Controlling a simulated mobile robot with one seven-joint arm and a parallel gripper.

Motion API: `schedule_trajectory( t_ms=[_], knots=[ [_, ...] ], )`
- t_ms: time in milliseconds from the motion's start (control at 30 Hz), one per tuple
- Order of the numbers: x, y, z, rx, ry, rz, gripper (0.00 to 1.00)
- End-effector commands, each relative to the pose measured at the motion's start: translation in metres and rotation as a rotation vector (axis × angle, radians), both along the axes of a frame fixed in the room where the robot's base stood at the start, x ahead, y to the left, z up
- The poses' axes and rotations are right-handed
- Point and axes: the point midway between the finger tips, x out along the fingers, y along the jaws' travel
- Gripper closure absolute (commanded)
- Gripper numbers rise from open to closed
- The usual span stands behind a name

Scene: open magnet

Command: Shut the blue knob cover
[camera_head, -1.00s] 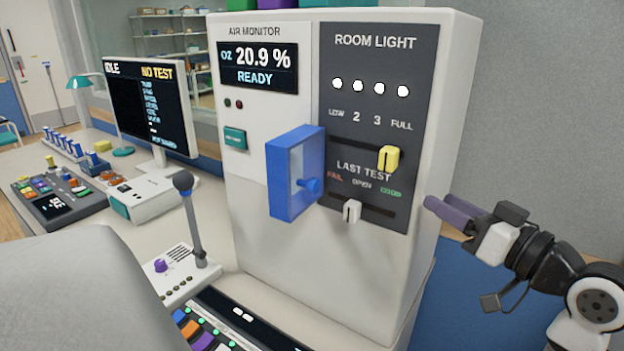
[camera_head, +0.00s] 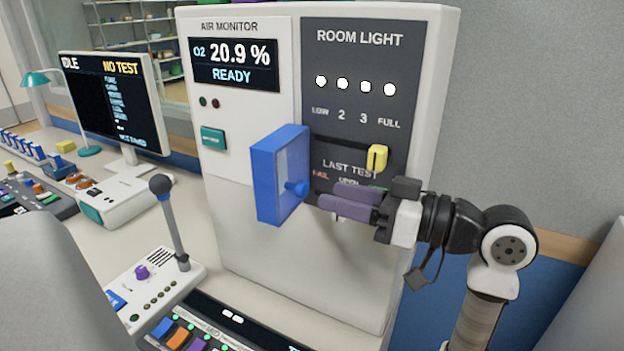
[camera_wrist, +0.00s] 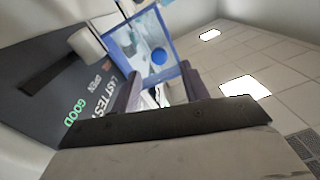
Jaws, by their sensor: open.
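The blue knob cover (camera_head: 264,180) is a square blue frame with a clear pane. It stands swung open, out from the front of the white monitor cabinet. A small blue knob (camera_head: 297,188) shows on its right side. The cover also shows in the wrist view (camera_wrist: 128,50), ahead of the fingers. My gripper (camera_head: 335,199) is open and empty, its purple fingers pointing left toward the cover from its right. I cannot tell whether a fingertip touches it.
The cabinet (camera_head: 250,270) fills the middle. A yellow slider (camera_head: 377,158) sticks out just above my gripper. A grey microphone (camera_head: 170,215) stands at the left on the desk, and a button console (camera_head: 190,335) lies in front. A monitor (camera_head: 110,105) stands behind left.

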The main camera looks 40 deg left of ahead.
Motion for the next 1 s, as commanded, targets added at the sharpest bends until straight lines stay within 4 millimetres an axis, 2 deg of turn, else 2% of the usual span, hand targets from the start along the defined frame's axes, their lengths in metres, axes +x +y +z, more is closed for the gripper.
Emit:
schedule_trajectory(
  t_ms=[100, 300, 700, 1000],
  knots=[
    [-0.007, 0.022, 0.002, -0.001, 0.001, 0.003, 0.55],
    [-0.013, 0.045, 0.001, 0.0, 0.001, 0.001, 0.55],
    [-0.015, 0.051, 0.0, 0.0, 0.0, -0.002, 0.56],
    [-0.015, 0.051, 0.0, 0.0, 0.0, -0.002, 0.96]
  ],
)
